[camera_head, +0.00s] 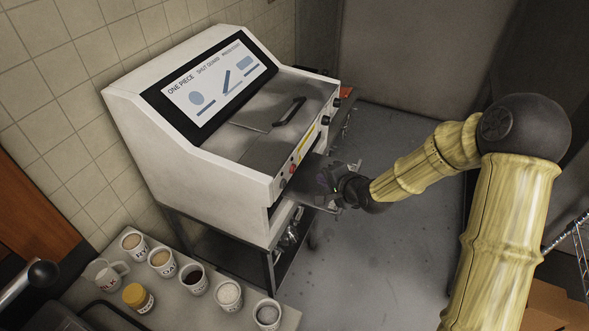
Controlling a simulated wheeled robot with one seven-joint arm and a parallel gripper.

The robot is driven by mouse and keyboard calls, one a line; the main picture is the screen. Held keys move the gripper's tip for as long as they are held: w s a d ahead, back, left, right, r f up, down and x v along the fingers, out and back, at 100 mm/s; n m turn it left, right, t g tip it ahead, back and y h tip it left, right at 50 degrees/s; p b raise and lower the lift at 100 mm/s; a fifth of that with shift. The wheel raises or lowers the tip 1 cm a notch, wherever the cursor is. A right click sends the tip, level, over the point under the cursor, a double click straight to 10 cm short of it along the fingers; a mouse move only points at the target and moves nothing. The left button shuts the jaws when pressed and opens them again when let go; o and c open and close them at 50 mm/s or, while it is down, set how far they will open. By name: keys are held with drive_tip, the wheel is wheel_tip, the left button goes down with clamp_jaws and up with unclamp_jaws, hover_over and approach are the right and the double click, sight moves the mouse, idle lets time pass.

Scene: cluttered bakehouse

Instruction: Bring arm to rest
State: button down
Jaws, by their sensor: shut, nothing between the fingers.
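My arm (415,172) reaches in from the right, yellow and ribbed with dark joints. My gripper (328,178) is small and dark at its end, at the front right side of a white machine (190,150). The gripper is shut and nothing shows in it. It is close to a grey tray-like ledge (312,194) on the machine's front; I cannot tell whether they touch. The machine has a sloped sign, a grey lid with a black handle (290,111), and knobs and a red button along its front edge.
A counter (185,311) at the lower left holds several cups, a white mug (108,274) and a yellow-lidded jar (138,297). The machine stands on a dark metal frame. Grey floor (385,250) is clear to its right. A wire rack (580,255) and cardboard (550,305) are at the lower right.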

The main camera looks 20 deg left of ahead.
drive_tip(key=s+d+n+g+h+b, duration=0.1)
drive_tip(key=s+d+n+h, duration=0.15)
drive_tip(key=d, duration=0.25)
drive_tip(key=s+d+f+n+h+b, duration=0.1)
drive_tip(key=s+d+h, duration=0.15)
drive_tip(key=d, duration=0.35)
drive_tip(key=s+d+n+g+h+b, duration=0.1)
drive_tip(key=s+d+h, duration=0.15)
drive_tip(key=d, duration=0.25)
drive_tip(key=s+d+r+n+g+h+b, duration=0.1)
drive_tip(key=s+d+n+g+b, duration=0.1)
drive_tip(key=s+d, duration=0.7)
drive_tip(key=s+g, duration=0.1)
drive_tip(key=s, duration=0.2)
drive_tip(key=shift+s, duration=0.2)
drive_tip(key=shift+r+n, duration=0.1)
drive_tip(key=shift+n, duration=0.15)
